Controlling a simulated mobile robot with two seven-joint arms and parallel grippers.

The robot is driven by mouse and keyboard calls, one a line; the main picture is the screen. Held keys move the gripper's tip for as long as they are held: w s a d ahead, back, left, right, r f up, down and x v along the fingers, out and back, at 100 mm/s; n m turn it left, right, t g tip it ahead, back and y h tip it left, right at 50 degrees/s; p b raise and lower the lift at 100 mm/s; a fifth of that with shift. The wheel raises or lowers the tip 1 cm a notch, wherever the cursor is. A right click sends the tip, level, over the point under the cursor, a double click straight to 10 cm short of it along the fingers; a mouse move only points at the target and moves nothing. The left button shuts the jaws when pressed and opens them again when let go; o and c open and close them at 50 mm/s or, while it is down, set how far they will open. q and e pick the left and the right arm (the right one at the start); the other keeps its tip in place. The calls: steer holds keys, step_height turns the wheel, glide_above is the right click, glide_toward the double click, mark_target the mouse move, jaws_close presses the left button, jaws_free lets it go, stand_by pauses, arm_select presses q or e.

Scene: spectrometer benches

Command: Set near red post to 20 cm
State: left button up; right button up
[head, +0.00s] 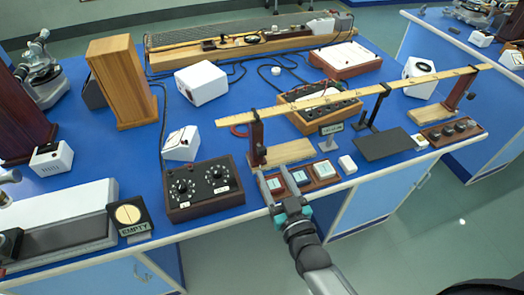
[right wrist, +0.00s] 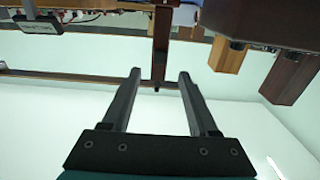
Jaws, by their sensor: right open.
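A long wooden ruler (head: 345,96) runs above the blue bench on two reddish-brown posts. The near red post (head: 256,140) stands on a wooden base by its left end, with a dark clip on top. The other post (head: 456,92) stands near its right end. The scale markings are too small to read. My right gripper (head: 277,180) is open and empty at the bench's front edge, just in front of the near post's base. In the right wrist view its two fingers (right wrist: 160,75) are apart, with a reddish-brown upright (right wrist: 161,45) beyond them; I cannot tell which thing it is. My left gripper is not in view.
A box with dials (head: 203,189) stands left of my right gripper. A row of small square-faced units (head: 321,168) lies close at its right. Open floor lies in front of the bench.

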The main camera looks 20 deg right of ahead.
mark_target(263, 153)
steer(key=w+b, duration=0.1)
steer(key=w, duration=0.8)
steer(key=shift+a, duration=0.15)
steer(key=shift+c, duration=0.2)
jaws_close()
stand_by(0.9)
